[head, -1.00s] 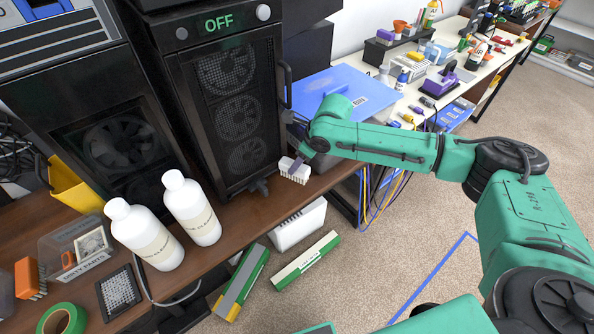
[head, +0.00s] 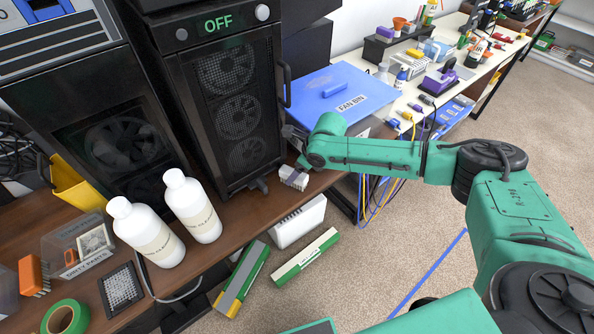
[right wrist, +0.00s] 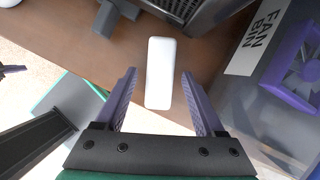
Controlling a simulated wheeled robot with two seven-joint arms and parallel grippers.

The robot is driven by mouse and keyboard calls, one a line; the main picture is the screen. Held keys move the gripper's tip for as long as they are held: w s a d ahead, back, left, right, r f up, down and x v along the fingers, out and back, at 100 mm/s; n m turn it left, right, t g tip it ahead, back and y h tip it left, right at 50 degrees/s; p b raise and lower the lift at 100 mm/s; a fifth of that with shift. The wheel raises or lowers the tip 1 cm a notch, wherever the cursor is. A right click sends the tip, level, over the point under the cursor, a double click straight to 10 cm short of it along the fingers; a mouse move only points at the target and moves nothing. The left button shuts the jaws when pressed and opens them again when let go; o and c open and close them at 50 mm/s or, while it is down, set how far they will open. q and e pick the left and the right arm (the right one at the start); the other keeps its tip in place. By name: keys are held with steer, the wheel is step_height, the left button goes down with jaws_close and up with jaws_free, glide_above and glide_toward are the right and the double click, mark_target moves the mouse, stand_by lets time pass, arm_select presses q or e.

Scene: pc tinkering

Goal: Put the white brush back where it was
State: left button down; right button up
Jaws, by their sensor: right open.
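The white brush (head: 293,178) is at the front edge of the brown desk, just right of the foot of the black PC tower. In the right wrist view the brush (right wrist: 160,72) shows its plain white back, lengthwise between my fingers. My right gripper (right wrist: 158,76) is open, with one purple finger on each side of the brush and a gap to both. In the head view my right gripper (head: 303,165) is at the brush and largely hidden by its own arm. I cannot tell whether the brush rests fully on the desk.
The black PC tower (head: 235,110) reads OFF and stands behind the brush. The blue-lidded fan bin (head: 340,88) is right of it. Two white bottles (head: 192,205), a dirty parts box (head: 80,245) and an orange brush (head: 33,276) are at left. Green-and-white boxes (head: 305,257) lie below.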

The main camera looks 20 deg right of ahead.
steer(key=shift+r, duration=0.3)
steer(key=s+d+p, duration=0.1)
steer(key=s+d, duration=0.7)
steer(key=s, duration=0.1)
steer(key=shift+d+r, duration=0.35)
steer(key=shift+r, duration=0.05)
stand_by(0.4)
